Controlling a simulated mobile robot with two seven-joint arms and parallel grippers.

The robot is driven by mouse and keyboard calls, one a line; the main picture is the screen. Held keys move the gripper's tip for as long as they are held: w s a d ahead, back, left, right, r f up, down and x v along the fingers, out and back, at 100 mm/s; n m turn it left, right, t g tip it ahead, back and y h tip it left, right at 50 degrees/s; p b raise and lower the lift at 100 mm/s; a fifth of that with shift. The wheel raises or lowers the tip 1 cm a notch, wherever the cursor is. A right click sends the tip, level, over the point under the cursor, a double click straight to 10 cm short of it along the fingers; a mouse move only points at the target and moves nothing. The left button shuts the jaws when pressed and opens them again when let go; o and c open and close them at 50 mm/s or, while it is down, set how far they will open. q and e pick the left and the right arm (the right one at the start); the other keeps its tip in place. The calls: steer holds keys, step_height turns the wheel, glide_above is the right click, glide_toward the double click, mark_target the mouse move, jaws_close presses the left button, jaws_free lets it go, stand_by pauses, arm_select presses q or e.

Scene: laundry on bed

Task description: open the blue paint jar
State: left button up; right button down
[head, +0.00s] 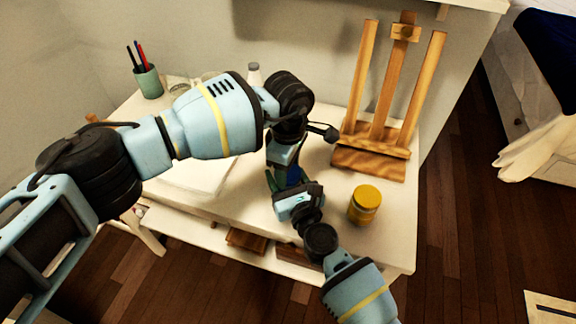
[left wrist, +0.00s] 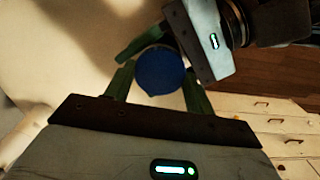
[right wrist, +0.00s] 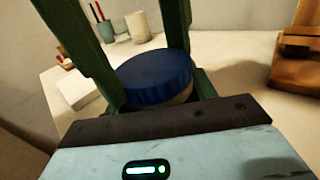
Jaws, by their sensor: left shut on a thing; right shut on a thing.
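The blue paint jar (head: 293,174) is upright between my two grippers near the front of the white desk, mostly hidden by them in the head view. Its round blue lid (left wrist: 160,71) faces the left wrist camera. In the right wrist view the ridged lid (right wrist: 155,78) sits on a pale body, with no clear gap. My left gripper (head: 288,166) comes from above and is shut on the lid. My right gripper (head: 287,184) comes from the front right and is shut on the jar from the side; how low its fingers hold is partly hidden.
A yellow-lidded jar (head: 365,205) stands close to the right of my right gripper. A wooden easel (head: 372,161) stands behind it. A green pen cup (head: 148,82) and a bottle (head: 254,76) are at the back. Pale paper (head: 200,176) lies left on the desk (head: 330,235).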

arm_select(q)
steer(key=shift+w, duration=0.1)
arm_select(e)
steer(key=shift+a, duration=0.15)
arm_select(q)
steer(key=o, duration=1.1)
arm_select(e)
steer(key=shift+d, duration=0.25)
arm_select(q)
steer(key=shift+s, duration=0.2)
arm_select(e)
steer(key=shift+w, duration=0.1)
arm_select(q)
steer(key=shift+w+r, duration=0.1)
steer(key=shift+r, duration=2.15)
arm_select(e)
steer(key=shift+a, duration=0.1)
steer(key=shift+c, duration=2.1)
jaws_free()
